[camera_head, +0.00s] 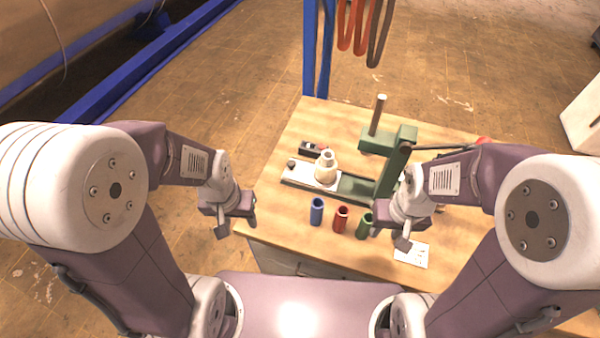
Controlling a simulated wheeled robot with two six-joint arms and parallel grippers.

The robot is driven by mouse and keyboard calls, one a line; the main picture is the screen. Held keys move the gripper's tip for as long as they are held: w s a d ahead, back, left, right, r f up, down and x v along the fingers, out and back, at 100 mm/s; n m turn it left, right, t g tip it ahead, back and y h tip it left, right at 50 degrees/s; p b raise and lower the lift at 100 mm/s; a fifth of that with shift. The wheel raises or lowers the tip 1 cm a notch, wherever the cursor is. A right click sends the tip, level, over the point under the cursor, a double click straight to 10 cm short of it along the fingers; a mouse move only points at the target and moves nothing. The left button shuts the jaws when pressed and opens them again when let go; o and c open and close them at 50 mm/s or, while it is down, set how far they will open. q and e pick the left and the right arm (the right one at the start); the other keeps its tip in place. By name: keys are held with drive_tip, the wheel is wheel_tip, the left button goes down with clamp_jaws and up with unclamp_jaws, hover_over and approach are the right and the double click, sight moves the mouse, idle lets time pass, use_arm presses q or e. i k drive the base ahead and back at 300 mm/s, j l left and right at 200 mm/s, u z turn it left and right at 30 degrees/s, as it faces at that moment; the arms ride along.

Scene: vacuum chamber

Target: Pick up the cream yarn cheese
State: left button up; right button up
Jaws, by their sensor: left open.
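The cream yarn cheese (326,172) stands upright on the pale plate of a green machine on the wooden table (275,225), with a narrower whitish top. My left gripper (237,227) is open and empty near the table's left front edge, to the left of the cheese and apart from it. My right gripper (390,238) looks open, with nothing seen between its fingers. It hangs over the front right of the table, close to the green spool.
The green machine (356,186) has an upright post (378,115). Blue (317,211), red (341,218) and green (364,226) spools stand in front of it. A white paper (413,254) lies at front right. Coloured loops (360,25) hang behind. The table's left front is clear.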

sight(325, 176)
drive_tip(key=k+j+u, duration=0.2)
drive_tip(key=j, duration=0.2)
drive_tip(key=k+j+u, duration=0.2)
drive_tip(key=j, duration=0.2)
drive_tip(key=j+u, duration=0.2)
drive_tip(key=j, duration=0.2)
drive_tip(key=i+l, duration=0.1)
drive_tip(key=l, duration=0.25)
drive_tip(key=i+l, duration=0.1)
drive_tip(key=l, duration=0.25)
